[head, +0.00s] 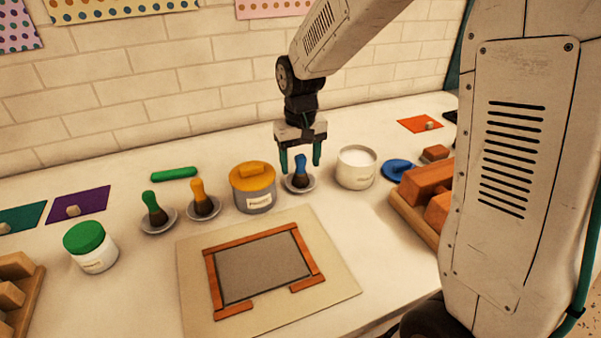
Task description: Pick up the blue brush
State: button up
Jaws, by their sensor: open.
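The blue brush (300,165) stands upright in a small grey dish on the white table, its blue handle up and dark bristles down. My gripper (300,161) points down over it with its two teal fingers apart. In the picture the fingers lie either side of the blue handle. I cannot tell how far the fingers reach around it in depth, or whether they touch it.
A yellow-lidded grey jar (254,200) stands close on the left and an open white pot (355,168) close on the right. Orange (199,190) and green (150,202) brushes stand in dishes further left. A board (330,275) with a brick frame lies in front.

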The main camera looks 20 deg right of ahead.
jog(key=shift+f, duration=0.65)
jog(key=c, duration=1.1)
jog(key=shift+r, duration=0.2)
jog(key=shift+r, duration=0.25)
notch_tip(320, 180, up, 3)
jog(key=shift+s, duration=0.15)
jog(key=s+d, duration=0.2)
jog(key=s, duration=0.3)
jog(key=s+d, duration=0.1)
jog(key=s, duration=0.3)
jog(key=s+d+r, duration=0.1)
jog(key=s+d, duration=0.1)
jog(key=s, duration=0.3)
jog(key=shift+s+d+r, duration=0.1)
jog(key=shift+s+d, duration=0.25)
